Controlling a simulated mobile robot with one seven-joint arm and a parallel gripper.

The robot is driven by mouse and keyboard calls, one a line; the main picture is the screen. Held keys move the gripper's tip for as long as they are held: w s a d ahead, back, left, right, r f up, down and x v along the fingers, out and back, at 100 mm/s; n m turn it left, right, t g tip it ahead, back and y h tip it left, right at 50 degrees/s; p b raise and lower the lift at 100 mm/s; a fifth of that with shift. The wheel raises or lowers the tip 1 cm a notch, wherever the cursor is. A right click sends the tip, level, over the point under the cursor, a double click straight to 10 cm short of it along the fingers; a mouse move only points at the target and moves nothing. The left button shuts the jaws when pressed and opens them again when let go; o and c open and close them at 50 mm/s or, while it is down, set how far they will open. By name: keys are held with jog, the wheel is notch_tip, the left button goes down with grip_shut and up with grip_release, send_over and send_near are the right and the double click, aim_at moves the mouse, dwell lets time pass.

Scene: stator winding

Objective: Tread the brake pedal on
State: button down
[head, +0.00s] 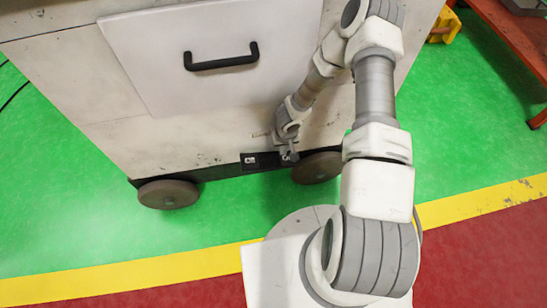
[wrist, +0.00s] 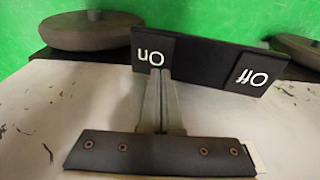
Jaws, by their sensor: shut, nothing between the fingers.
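The brake pedal is a black bar low on the cart's front, between its two wheels. In the head view its left part (head: 262,161) shows, with a small white label; my gripper (head: 289,156) covers part of the right end. In the wrist view the lettering is upside down: the "On" pad (wrist: 152,48) is at left and the "Off" pad (wrist: 252,77) at right. My gripper (wrist: 160,72) is shut and empty, its fingertips at the lower edge of the "On" pad. I cannot tell whether they touch it or how far it is pressed.
The white cart (head: 95,100) has a drawer with a black handle (head: 222,56). Its wheels (head: 168,194) and (head: 317,168) flank the pedal. A yellow floor stripe (head: 150,271) crosses in front. An orange table (head: 515,35) stands at upper right.

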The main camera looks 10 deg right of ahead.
notch_tip(320, 180, up, 7)
jog(key=p, duration=0.2)
jog(key=shift+f, duration=0.15)
dwell(0.3)
dwell(0.5)
